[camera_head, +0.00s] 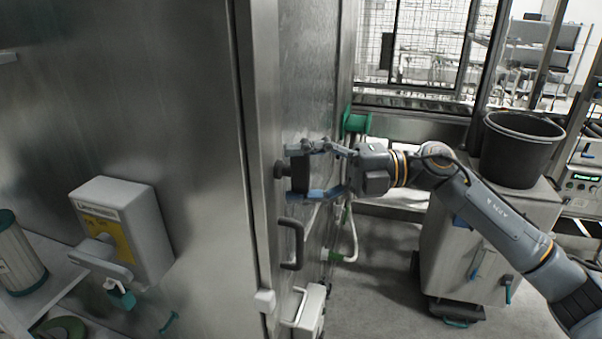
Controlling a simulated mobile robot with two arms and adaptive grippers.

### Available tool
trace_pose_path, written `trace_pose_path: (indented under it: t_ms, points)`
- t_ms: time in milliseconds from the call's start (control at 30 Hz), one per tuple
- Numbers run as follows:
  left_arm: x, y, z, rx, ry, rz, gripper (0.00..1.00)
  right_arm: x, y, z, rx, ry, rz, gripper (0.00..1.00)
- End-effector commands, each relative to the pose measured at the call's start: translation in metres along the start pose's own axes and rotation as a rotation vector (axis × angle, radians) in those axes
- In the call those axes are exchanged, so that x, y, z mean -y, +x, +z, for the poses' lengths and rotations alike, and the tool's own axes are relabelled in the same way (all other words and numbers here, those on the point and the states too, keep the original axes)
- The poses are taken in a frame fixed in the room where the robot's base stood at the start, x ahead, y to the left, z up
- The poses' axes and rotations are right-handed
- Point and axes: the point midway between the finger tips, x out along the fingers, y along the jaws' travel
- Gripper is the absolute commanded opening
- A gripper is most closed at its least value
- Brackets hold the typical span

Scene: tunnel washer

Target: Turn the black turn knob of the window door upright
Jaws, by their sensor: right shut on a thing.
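The black turn knob (299,175) sits on the steel side wall of the washer, left of the picture's middle. Its dark bar looks longer up and down than across. A small dark round piece shows just left of it. My right gripper (304,171) reaches in from the right, with one blue-grey finger above the knob and one below it. It is shut on the knob. The fingers partly cover the knob's edges, so its exact angle is hard to tell. My left gripper is not in view.
A black handle (291,244) sticks out of the wall below the knob. A black bucket (521,150) stands on a steel cart (460,258) at the right. The floor between wall and cart is mostly clear.

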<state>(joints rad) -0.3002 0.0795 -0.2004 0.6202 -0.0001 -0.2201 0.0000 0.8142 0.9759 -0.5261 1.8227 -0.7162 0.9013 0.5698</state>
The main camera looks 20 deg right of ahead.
Motion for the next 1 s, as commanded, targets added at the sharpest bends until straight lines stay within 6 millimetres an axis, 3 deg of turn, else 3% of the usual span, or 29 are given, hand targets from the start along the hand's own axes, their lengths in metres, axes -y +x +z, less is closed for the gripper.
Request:
trace_pose_path:
  t_ms: [133, 167, 267, 667, 767, 1000]
  points:
    - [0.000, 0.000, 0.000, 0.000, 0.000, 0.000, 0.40, 0.001, 0.000, 0.000, 0.000, -0.004, -0.003, 0.36]
    - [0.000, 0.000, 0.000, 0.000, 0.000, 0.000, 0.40, 0.001, 0.000, 0.000, 0.000, -0.004, -0.003, 0.69]
    - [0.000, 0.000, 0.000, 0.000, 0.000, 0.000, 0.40, 0.001, 0.000, 0.000, 0.000, -0.003, -0.002, 0.90]
    - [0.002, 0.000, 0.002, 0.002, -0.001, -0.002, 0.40, 0.001, -0.002, 0.000, 0.000, 0.000, -0.001, 0.91]
    - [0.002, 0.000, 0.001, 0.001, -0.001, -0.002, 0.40, 0.001, -0.012, 0.001, 0.002, 0.000, -0.002, 0.91]
    - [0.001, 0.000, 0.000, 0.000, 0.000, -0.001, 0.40, 0.002, -0.061, 0.001, 0.005, 0.002, -0.004, 0.91]
